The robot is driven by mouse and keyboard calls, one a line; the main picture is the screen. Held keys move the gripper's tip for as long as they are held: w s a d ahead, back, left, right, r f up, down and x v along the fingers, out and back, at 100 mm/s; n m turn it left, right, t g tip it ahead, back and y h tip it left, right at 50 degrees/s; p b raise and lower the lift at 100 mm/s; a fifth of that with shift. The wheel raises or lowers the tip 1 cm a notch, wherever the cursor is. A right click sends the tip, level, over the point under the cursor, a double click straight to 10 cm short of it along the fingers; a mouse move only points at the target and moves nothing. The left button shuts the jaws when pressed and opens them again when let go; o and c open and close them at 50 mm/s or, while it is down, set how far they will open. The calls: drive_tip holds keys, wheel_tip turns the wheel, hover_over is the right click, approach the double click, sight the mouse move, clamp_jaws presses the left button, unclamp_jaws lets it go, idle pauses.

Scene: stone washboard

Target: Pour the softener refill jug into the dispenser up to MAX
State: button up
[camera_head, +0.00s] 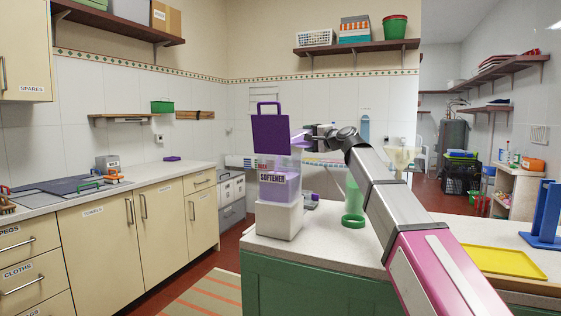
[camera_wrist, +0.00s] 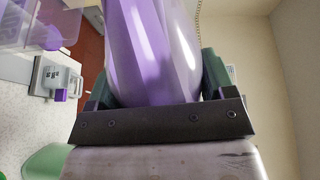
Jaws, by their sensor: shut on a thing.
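The softener dispenser (camera_head: 279,212) stands upright on the pale counter, with a white base and a clear tank labelled SOFTENER. Purple liquid shows in its tank, its top seeming a little below the red mark. A purple panel with a loop handle (camera_head: 271,132) rises above the tank, seemingly its raised lid. My gripper (camera_head: 322,136) is just right of this panel, above the counter. It is shut on the refill jug (camera_wrist: 150,45), which is translucent with purple liquid inside. In the head view the jug is mostly hidden behind the panel; its spout and any stream cannot be made out.
A green upright item (camera_head: 353,203) stands right of the dispenser, near my arm. A small purple-capped item (camera_head: 311,198) lies behind the dispenser. A yellow tray (camera_head: 502,262) and a blue stand (camera_head: 546,215) are at the right of the counter (camera_head: 322,241).

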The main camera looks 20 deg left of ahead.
drive_tip(key=shift+s+a+r+n, duration=0.1)
drive_tip(key=shift+s+r+n, duration=0.1)
drive_tip(key=shift+r+n, duration=0.5)
idle(3.8)
